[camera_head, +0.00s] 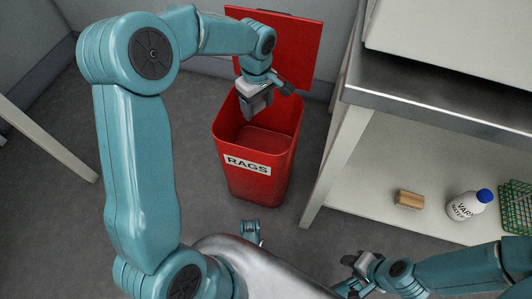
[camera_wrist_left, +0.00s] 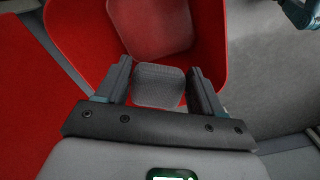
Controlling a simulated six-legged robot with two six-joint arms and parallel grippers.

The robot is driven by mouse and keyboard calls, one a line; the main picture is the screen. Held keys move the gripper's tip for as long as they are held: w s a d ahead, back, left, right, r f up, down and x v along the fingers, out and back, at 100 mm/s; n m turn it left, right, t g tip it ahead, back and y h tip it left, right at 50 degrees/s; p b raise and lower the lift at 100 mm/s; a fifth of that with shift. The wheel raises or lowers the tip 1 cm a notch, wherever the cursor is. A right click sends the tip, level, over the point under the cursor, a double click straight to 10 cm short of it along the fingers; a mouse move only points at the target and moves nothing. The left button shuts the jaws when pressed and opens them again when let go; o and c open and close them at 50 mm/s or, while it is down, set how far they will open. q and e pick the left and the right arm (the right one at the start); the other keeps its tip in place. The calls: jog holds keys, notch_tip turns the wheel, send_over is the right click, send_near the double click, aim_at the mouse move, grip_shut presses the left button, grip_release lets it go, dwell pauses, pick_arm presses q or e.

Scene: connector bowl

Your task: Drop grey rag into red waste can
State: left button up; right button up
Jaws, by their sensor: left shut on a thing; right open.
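The red waste can (camera_head: 255,178), labelled RAGS, stands on the floor with its lid (camera_head: 285,45) raised at the back. My left gripper (camera_head: 258,100) hangs over the can's opening, pointing down. In the left wrist view my left gripper (camera_wrist_left: 160,82) is shut on the grey rag (camera_wrist_left: 158,87), a compact, rounded block between the two fingers. The can's red inside (camera_wrist_left: 90,30) shows below and around it in that view. In the head view the rag is hard to tell apart from the dark fingers. My right gripper (camera_head: 350,276) is open and low at the bottom right, away from the can.
A bench (camera_head: 410,105) with a metal edge stands right of the can. On its lower shelf are a wooden brush (camera_head: 409,200), a white bottle with a blue cap (camera_head: 468,206) and a green basket (camera_head: 516,208). Grey floor lies around the can.

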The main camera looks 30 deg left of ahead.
pick_arm(q)
jog(key=o, duration=1.1)
notch_tip(320, 180, up, 16)
jog(key=p, duration=0.7)
jog(key=shift+r, duration=0.15)
pick_arm(e)
notch_tip(320, 180, up, 6)
jog(key=s+a, duration=0.1)
jog(key=shift+s+a+n+g, duration=0.15)
jog(key=shift+n+g, duration=0.15)
jog(key=shift+s, duration=0.1)
